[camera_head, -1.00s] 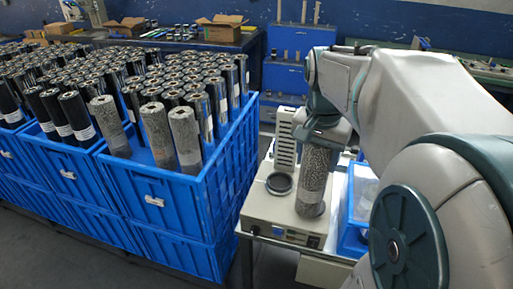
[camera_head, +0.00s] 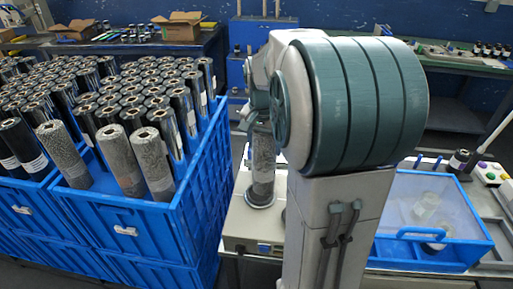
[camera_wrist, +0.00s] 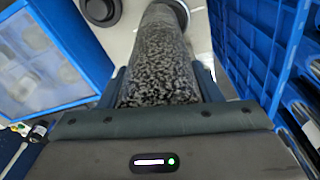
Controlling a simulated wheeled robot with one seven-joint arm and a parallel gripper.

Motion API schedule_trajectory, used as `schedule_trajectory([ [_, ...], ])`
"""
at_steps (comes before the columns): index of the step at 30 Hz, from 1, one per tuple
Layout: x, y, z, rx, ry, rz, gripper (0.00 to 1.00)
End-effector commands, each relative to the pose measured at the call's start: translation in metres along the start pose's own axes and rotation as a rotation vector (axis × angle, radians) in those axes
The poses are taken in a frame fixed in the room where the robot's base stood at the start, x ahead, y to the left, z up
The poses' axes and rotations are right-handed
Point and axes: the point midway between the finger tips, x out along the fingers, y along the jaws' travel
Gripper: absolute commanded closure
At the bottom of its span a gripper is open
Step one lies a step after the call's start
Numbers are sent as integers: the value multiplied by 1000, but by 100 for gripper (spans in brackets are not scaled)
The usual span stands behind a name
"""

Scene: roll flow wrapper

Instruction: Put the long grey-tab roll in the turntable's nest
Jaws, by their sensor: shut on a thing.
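The long roll is a speckled grey cylinder (camera_head: 263,165), upright over the beige machine (camera_head: 240,222) in the head view. Its foot is at a dark round ring (camera_head: 260,204), which looks like the nest. I cannot tell whether it is fully seated. In the wrist view the same roll (camera_wrist: 160,55) runs away from my gripper (camera_wrist: 161,88), which is shut on it with a finger on each side. A second dark ring (camera_wrist: 101,10) shows beside the roll's far end there. In the head view my arm hides most of the gripper and the roll's top.
A blue crate (camera_head: 125,228) of upright rolls stands close on the left, with several grey rolls (camera_head: 152,160) at its near corner. A lidded blue bin (camera_head: 432,250) stands right of my arm. A bench (camera_head: 465,68) runs behind.

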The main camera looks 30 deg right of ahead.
Motion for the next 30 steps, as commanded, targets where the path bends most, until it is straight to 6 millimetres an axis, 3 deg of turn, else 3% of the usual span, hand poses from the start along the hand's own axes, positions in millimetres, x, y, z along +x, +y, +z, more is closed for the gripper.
schedule_trajectory([
  [7,16,-17,-17,-1,1,-1,100],
  [11,21,-19,-18,-2,0,0,100],
  [19,54,-19,-14,-1,0,0,100],
  [30,59,-19,-13,-1,2,-1,100],
])
